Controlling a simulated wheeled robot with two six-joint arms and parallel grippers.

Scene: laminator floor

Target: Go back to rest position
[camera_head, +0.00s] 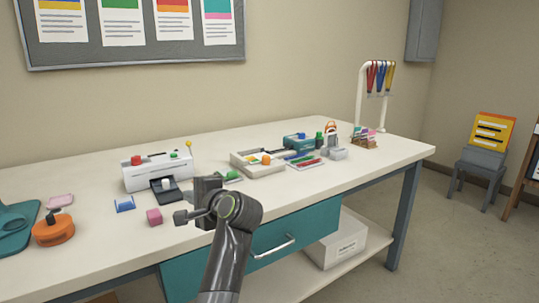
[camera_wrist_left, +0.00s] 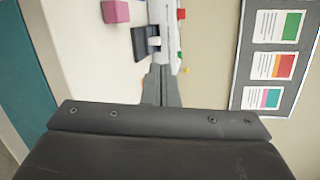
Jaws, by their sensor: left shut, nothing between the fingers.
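My left arm rises from the bottom of the head view, with its left gripper (camera_head: 207,188) above the front part of the table. In the left wrist view the two dark fingers (camera_wrist_left: 160,76) lie together, shut and empty. They point toward the white laminator (camera_head: 157,172), which stands at the table's back left and also shows in the wrist view (camera_wrist_left: 166,22). The fingertips are apart from the pink block (camera_head: 154,217), seen also in the wrist view (camera_wrist_left: 115,11). My right gripper is in neither view.
The white table (camera_head: 97,244) has a teal drawer front (camera_head: 262,258). An orange round tool (camera_head: 53,231) lies at the left. A cream tray (camera_head: 258,164) and several small items stand right of my gripper. A rack with coloured lanyards (camera_head: 379,77) stands at the far right end.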

